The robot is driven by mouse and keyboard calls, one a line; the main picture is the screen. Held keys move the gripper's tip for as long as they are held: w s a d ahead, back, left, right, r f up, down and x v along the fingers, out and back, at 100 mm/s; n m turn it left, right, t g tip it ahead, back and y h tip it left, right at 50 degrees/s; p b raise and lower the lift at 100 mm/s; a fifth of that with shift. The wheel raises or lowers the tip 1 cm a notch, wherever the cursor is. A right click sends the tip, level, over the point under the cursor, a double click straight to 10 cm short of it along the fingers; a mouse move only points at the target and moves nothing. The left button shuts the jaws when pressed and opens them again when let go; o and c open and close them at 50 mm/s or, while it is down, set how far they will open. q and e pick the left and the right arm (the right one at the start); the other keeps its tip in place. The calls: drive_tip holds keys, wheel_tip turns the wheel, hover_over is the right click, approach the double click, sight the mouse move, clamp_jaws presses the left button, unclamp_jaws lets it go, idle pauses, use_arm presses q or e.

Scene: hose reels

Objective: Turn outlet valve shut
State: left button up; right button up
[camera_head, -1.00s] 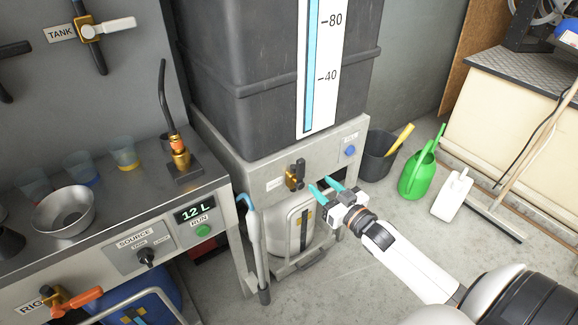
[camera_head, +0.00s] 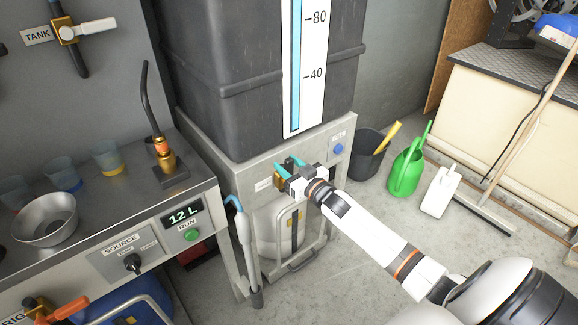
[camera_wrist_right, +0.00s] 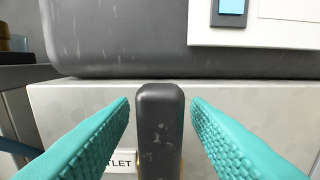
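The outlet valve (camera_head: 278,180) is a brass fitting on the front of the grey tank stand. In the head view it is largely hidden by my right gripper (camera_head: 288,167). In the right wrist view its dark, worn handle (camera_wrist_right: 160,130) stands upright between the two teal fingers of my right gripper (camera_wrist_right: 160,104). The gripper is open, with a gap on each side of the handle. A label partly reading "OUTLET" (camera_wrist_right: 122,162) shows behind the left finger. My left gripper is in neither view.
The dark tank (camera_head: 240,100) with its level gauge stands above the valve. A light container (camera_head: 285,240) stands below it. The workbench (camera_head: 130,185) is at left, with a hose wand (camera_head: 246,250) beside it. A green watering can (camera_head: 405,172) stands on the floor at right.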

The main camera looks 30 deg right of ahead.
clamp_jaws()
